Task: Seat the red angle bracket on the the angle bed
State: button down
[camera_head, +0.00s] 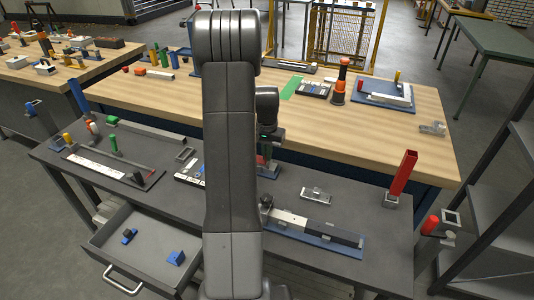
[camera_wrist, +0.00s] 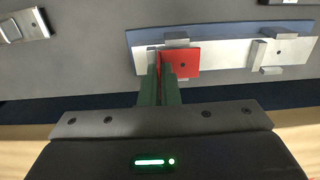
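The red angle bracket (camera_wrist: 185,64) shows in the wrist view as a flat red plate with a dark hole, just right of my fingers. My gripper (camera_wrist: 160,66) has its green fingers close together on what looks like the bracket's upright leg. The plate lies over the light grey angle bed (camera_wrist: 222,54) on a blue base (camera_wrist: 145,39); I cannot tell whether it touches. A grey block stands behind the bracket and another grey holder (camera_wrist: 262,52) to the right. In the head view my gripper (camera_head: 266,156) is low at the grey bench's far edge, and my arm hides most of the bed.
A tall red post (camera_head: 402,178) stands on the right of the grey bench. A small metal fixture (camera_head: 316,195) and a blue-based rail (camera_head: 310,234) lie nearer. An open drawer (camera_head: 150,250) is at lower left. The wooden bench (camera_head: 420,140) lies behind.

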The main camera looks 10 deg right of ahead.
jog(key=shift+f+b, duration=0.35)
jog(key=shift+f, duration=0.3)
jog(key=c, duration=1)
grip_release()
jog(key=shift+c, duration=0.2)
jog(key=shift+r, duration=0.15)
jog(key=shift+r+p, duration=2.25)
jog(key=shift+r, duration=1.2)
jog(key=shift+f, duration=0.15)
notch_tip(320, 180, down, 7)
jog(key=b, duration=0.4)
jog(key=shift+b, duration=0.3)
